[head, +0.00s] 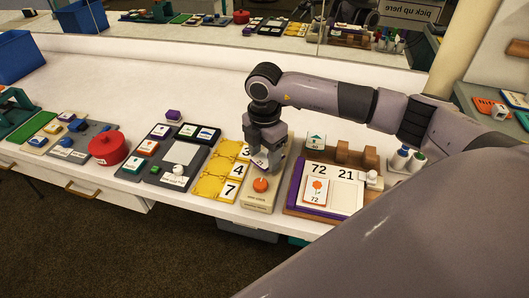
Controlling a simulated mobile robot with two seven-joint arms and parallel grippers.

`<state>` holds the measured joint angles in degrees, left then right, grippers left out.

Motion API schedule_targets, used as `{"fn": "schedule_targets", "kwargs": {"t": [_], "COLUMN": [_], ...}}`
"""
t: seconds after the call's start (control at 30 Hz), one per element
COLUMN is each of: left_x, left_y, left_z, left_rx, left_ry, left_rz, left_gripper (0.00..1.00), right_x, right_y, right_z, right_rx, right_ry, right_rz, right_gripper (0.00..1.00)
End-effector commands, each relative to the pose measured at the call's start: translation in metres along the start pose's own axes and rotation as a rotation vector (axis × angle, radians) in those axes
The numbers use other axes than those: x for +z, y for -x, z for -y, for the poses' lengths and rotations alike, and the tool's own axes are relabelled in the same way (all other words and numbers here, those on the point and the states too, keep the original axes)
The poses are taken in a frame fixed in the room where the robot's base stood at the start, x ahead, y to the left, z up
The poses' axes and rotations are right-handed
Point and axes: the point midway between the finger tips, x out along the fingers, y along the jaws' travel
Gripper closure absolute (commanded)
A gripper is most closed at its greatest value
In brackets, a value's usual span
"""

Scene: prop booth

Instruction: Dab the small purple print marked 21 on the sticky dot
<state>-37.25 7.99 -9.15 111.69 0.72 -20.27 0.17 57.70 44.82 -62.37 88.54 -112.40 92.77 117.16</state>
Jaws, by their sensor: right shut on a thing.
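My right gripper (266,157) points down over the counter, shut on a small pale piece with a purple edge (259,163), likely the purple print; its number cannot be read. It is just above the far part of a beige pad; whether it touches the pad cannot be told. The round orange sticky dot (261,184) lies on the beige pad (257,201), a little nearer than the gripper. My left gripper is not in view.
Yellow number tiles (214,185) lie close left of the pad. The counter behind is clear up to the mirror.

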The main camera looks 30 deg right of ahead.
Motion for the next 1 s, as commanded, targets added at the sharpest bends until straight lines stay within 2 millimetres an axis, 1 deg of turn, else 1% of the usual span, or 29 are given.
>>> {"fn": "schedule_targets", "kwargs": {"t": [0.67,1.0], "left_x": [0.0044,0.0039], "left_y": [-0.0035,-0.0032], "left_z": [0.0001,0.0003], "left_rx": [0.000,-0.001], "left_ry": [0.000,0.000], "left_rz": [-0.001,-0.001], "left_gripper": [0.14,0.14], "right_x": [-0.0001,-0.0001], "right_y": [-0.0091,-0.0088], "right_z": [0.0000,0.0000], "right_rx": [0.000,0.000], "right_ry": [0.000,0.000], "right_rz": [0.000,0.000], "right_gripper": [0.72,0.72]}}
